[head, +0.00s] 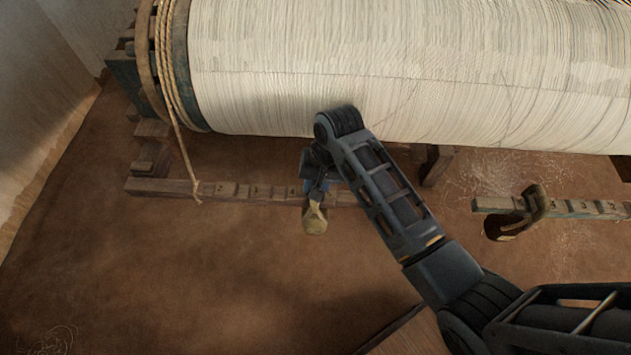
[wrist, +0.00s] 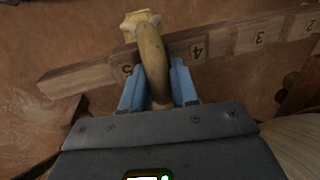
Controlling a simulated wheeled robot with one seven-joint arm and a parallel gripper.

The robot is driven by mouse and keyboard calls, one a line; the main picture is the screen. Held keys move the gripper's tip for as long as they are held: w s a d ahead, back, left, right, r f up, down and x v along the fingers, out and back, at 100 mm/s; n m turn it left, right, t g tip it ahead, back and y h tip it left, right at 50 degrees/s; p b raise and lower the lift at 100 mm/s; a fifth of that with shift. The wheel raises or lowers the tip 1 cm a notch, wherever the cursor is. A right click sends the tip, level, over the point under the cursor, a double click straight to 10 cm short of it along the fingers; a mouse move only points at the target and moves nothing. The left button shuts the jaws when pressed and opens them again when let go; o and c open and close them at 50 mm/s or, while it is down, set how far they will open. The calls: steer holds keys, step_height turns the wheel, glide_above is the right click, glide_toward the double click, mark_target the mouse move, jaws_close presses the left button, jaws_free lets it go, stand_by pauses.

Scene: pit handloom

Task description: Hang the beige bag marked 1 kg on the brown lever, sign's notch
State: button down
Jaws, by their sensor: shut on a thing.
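The beige bag (head: 315,221) hangs below my gripper (head: 318,190) at the right part of the brown lever (head: 165,187). In the wrist view my gripper (wrist: 158,88) has its blue fingers shut on the bag's thick strap. The strap crosses over the brown lever (wrist: 80,78) between the marks 5 and 4, and the bag's pale body (wrist: 140,17) shows beyond the lever. I cannot tell whether the strap rests in a notch or is just above it. No 1 kg mark is readable. The marks 5, 4, 3 and 2 show along the lever.
A rope (head: 180,140) runs from the large white warp roll (head: 400,65) to the brown lever's left part. A second, greenish lever (head: 585,208) at right carries a darker bag (head: 520,218). The earthen floor (head: 190,270) in front is clear.

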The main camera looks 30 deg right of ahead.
steer(key=shift+f, duration=0.1)
stand_by(0.3)
steer(key=c, duration=0.8)
jaws_free()
steer(key=shift+f, duration=0.1)
steer(key=shift+s+d+r+p, duration=0.15)
steer(key=shift+d+r, duration=0.05)
steer(key=shift+r, duration=1.1)
steer(key=shift+s+d+r+p, duration=0.1)
steer(key=shift+s+d+r, duration=0.1)
steer(key=shift+r, duration=1.1)
steer(key=shift+s+d+r+p, duration=0.1)
steer(key=shift+d+r+p, duration=0.1)
steer(key=shift+r, duration=1.1)
